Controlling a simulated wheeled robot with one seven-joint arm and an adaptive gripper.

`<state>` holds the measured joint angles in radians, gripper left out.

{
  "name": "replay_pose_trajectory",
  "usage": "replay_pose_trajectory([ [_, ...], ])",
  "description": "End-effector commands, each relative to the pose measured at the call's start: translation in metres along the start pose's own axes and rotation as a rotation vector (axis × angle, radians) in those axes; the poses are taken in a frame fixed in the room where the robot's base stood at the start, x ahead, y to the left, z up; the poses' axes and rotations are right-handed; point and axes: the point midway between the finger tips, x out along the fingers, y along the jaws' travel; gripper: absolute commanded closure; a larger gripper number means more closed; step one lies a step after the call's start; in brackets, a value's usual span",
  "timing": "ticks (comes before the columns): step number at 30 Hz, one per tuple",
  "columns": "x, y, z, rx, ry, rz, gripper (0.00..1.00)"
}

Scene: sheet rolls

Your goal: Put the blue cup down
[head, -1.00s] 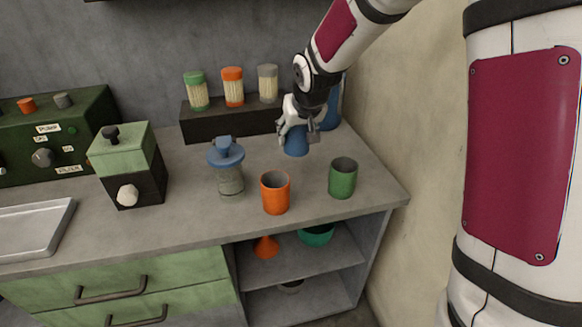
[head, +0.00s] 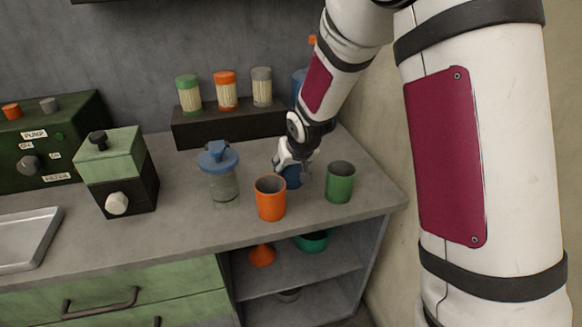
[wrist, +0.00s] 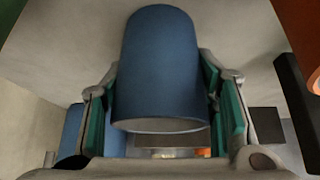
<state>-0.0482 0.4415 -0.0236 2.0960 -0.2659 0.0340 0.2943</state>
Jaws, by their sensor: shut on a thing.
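The blue cup (head: 293,177) is in my gripper (head: 291,166), at the back of the group of cups on the grey counter. In the wrist view the blue cup (wrist: 160,65) fills the middle, between the two green-padded fingers of my gripper (wrist: 165,100). The fingers are shut on its sides. In the head view my gripper hides much of the cup. I cannot tell whether its base touches the counter.
An orange cup (head: 270,200) stands front left of the blue cup, a green cup (head: 340,183) to its right. A blue-lidded jar (head: 222,185) is further left. A dark rack (head: 225,130) with several jars stands behind. The right wall is close.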

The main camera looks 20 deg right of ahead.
Motion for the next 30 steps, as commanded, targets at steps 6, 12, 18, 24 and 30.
replay_pose_trajectory([
  [6,0.003,0.0,0.001,0.0,0.001,0.0,0.83],
  [12,0.002,0.0,0.001,0.0,0.0,0.0,0.27],
  [18,0.002,0.0,0.001,0.0,0.0,0.0,0.27],
  [24,-0.011,0.0,-0.002,0.0,0.002,0.0,0.27],
  [30,-0.051,0.001,-0.003,0.0,0.005,0.0,0.27],
])
